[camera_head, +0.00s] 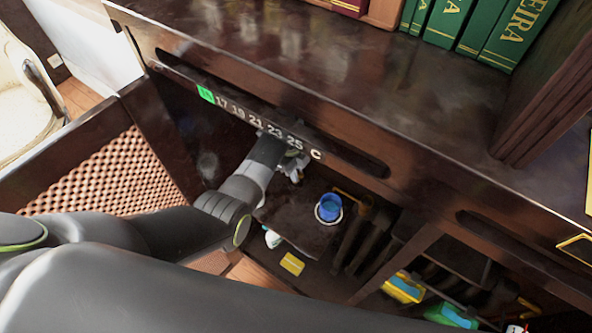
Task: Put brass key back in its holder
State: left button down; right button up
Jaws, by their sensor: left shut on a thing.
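My left gripper (296,167) reaches under the desk's front panel, just below a row of white numbers. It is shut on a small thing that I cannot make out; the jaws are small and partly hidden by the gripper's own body. I cannot identify the brass key clearly anywhere in view. No key holder is clearly recognisable either. My right gripper is not in view.
The dark wooden panel (350,165) overhangs the gripper from above. A blue cup (329,207) stands on the lower shelf to the right. A yellow block (292,263) lies below. Green books (470,25) stand on top. A lattice panel (105,175) is left.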

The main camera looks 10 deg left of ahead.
pick_arm(q)
jog(key=shift+f, duration=0.55)
jog(key=shift+f+b, duration=0.35)
jog(key=shift+f, duration=0.05)
dwell(0.9)
jog(key=c, duration=1.4)
grip_release()
jog(key=shift+r, duration=0.55)
jog(key=r, duration=0.5)
jog(key=a+r+p, duration=0.1)
jog(key=r, duration=0.4)
jog(key=w+a+r+p, duration=0.1)
jog(key=r, duration=0.5)
jog(key=shift+a+r, duration=0.1)
jog(key=shift+a, duration=0.1)
